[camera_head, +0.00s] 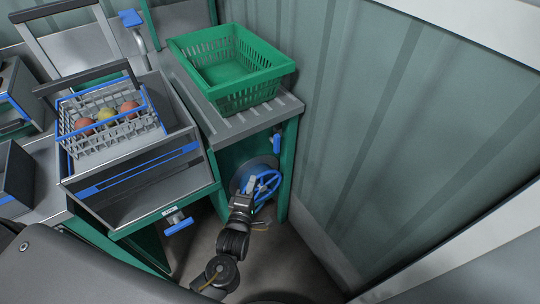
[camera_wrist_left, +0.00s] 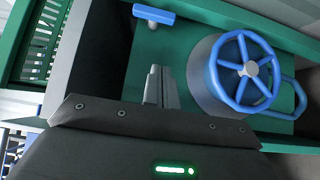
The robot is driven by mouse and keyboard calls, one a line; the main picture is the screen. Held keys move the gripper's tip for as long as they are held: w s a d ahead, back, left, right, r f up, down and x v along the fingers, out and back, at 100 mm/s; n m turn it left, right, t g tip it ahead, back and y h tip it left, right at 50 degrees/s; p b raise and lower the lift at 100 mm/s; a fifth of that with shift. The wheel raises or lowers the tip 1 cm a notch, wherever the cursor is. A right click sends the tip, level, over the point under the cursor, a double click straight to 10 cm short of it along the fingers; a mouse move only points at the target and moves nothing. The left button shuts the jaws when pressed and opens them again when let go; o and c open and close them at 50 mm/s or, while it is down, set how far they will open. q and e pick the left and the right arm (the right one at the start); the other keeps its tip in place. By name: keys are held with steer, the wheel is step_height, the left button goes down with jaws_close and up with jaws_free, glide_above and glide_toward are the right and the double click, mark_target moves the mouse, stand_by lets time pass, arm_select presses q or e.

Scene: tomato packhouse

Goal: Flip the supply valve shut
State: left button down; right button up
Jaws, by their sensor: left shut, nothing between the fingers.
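A blue handwheel (camera_head: 267,186) with a round grey housing is mounted low on the green stand; it shows with its spokes in the left wrist view (camera_wrist_left: 246,70). A short blue lever (camera_wrist_left: 153,14) is on the green panel left of the wheel in the left wrist view. A blue handle (camera_head: 277,143) hangs at the stand's upper right in the head view; I cannot tell which handle is the supply valve. My left gripper (camera_head: 249,184) is beside the wheel's left side. Its fingers (camera_wrist_left: 160,85) are shut and empty, apart from the lever. My right gripper is out of view.
A green crate (camera_head: 252,101) stands on the slatted top. A wire basket (camera_head: 75,126) with several tomatoes sits in a metal machine to the left. Another blue handle (camera_head: 179,227) juts from that machine's front, and a blue-topped tap (camera_head: 130,18) stands behind. A corrugated wall closes the right side.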

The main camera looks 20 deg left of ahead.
arm_select(q)
glide_toward(277, 144)
steer(key=w+a+f, duration=0.3)
steer(key=a, duration=0.2)
steer(key=shift+w+d+f+p, duration=0.15)
steer(key=shift+w+d, duration=0.25)
steer(key=shift+w, duration=0.3)
steer(key=shift+w+d+r+p, duration=0.15)
steer(key=shift+w+d, duration=0.25)
steer(key=shift+w, duration=0.25)
steer(key=shift+w+d+f+p, duration=0.15)
steer(key=shift+w+d, duration=0.25)
steer(key=shift+w, duration=0.3)
